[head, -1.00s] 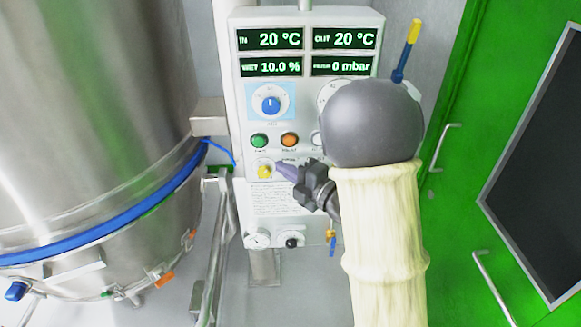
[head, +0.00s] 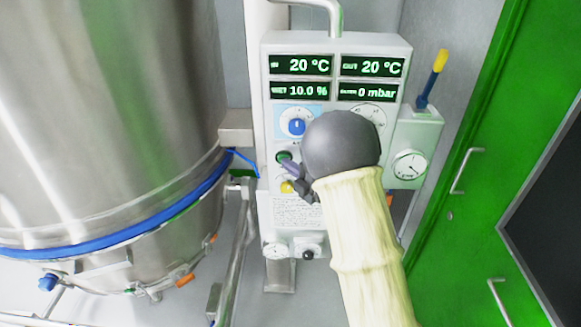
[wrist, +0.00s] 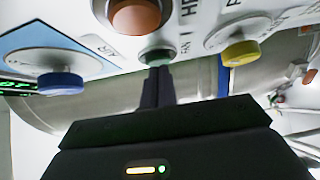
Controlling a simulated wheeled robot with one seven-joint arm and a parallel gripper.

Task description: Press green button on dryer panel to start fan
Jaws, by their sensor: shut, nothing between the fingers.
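The dryer panel (head: 385,43) is a pale box whose displays read 20 °C twice, 10.0 % and 0 mbar. The green button (head: 283,156) is on its left side, below the blue knob, partly covered by my fingertips. In the wrist view the green button (wrist: 157,54) is straight beyond the fingertips. My gripper (head: 289,166) is shut and empty, with its tips at the button's lower edge. The fingers (wrist: 158,78) show shut in the wrist view too. I cannot tell whether they touch the button.
A blue knob (head: 296,127) is above the green button and a yellow knob (head: 287,187) below it. An orange button (wrist: 135,15) is beside it in the wrist view. A steel vessel (head: 110,110) stands left, a green door (head: 450,235) right. My arm hides the panel's middle right.

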